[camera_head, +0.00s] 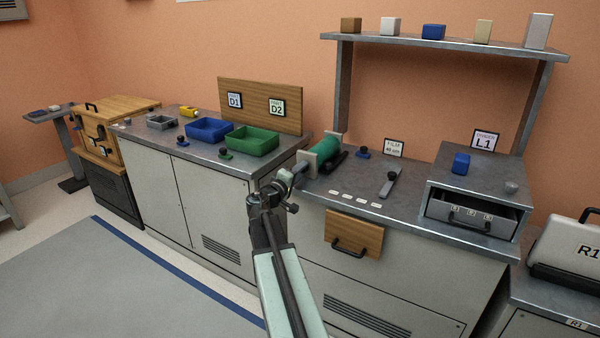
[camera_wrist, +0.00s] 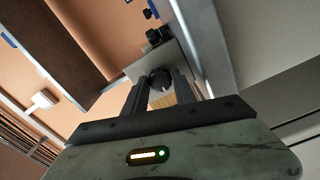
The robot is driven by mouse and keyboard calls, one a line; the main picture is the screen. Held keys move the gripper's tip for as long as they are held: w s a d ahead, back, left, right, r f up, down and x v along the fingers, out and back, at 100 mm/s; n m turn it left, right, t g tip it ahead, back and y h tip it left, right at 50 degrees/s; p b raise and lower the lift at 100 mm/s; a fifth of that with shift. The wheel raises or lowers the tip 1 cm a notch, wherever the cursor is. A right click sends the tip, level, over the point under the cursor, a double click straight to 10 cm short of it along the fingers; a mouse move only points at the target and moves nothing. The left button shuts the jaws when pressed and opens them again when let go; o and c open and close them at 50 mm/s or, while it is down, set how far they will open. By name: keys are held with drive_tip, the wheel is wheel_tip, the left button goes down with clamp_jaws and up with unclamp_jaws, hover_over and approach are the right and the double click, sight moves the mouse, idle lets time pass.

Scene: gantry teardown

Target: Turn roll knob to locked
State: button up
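The green roll (camera_head: 325,151) lies on the grey bench top, with a pale square end plate (camera_head: 309,163) at its near left end. My gripper (camera_head: 295,172) is at that end plate, and my wrist hides part of it. In the wrist view a dark round knob (camera_wrist: 160,79) sits between the two finger ends of my gripper (camera_wrist: 160,86), in front of a grey plate. The fingers stand apart on either side of it. Whether they touch it is too small to tell. I cannot read the knob's setting.
A wooden drawer front (camera_head: 354,233) is below the bench edge. A blue tray (camera_head: 209,130) and a green tray (camera_head: 252,141) stand to the left. A shelf (camera_head: 445,43) stands behind.

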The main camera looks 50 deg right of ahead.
drive_tip(key=o, duration=0.3)
drive_tip(key=shift+o, duration=0.2)
drive_tip(key=v, duration=0.8)
drive_tip(key=shift+w, duration=0.1)
